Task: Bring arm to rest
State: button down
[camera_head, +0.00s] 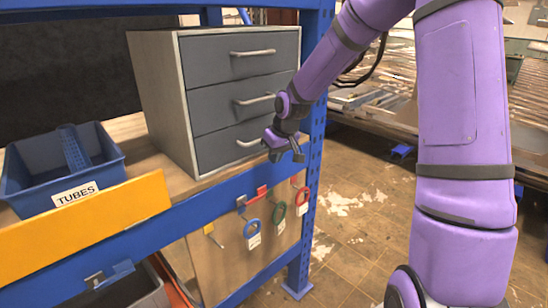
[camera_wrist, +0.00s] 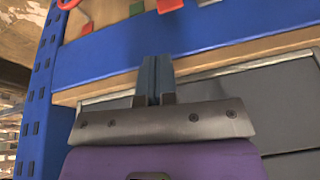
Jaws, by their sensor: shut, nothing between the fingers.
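My gripper (camera_head: 286,155) is at the end of my purple arm, in front of the lower right corner of the grey drawer cabinet (camera_head: 163,95). Its fingers are shut with nothing between them. In the wrist view my gripper (camera_wrist: 155,75) shows its two dark fingers side by side, in front of the shelf's blue beam (camera_wrist: 200,38). I cannot tell how far the fingertips are from the beam. The arm is bent, with a thick purple link upright at the right of the head view.
A blue bin (camera_head: 28,190) labelled TUBES stands on the shelf at left, behind a yellow board (camera_head: 90,232). Coloured ring tags (camera_head: 252,228) hang below the blue beam. A blue post (camera_head: 316,130) stands right of the cabinet. Tiled floor (camera_head: 350,240) lies open beyond it.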

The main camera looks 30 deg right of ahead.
jog(key=s+a+r+m+h, duration=0.1)
jog(key=s+a+r+h, duration=0.15)
jog(key=s+r, duration=1.4)
jog(key=s+r+t, duration=0.1)
jog(key=s+r, duration=0.1)
jog(key=s, duration=0.6)
jog(key=s+r+m, duration=0.1)
jog(key=s, duration=0.8)
jog(key=shift+s+d+r+t+y, duration=0.15)
jog(key=shift+s+r+t+y, duration=0.1)
jog(key=shift+r+t+y, duration=0.15)
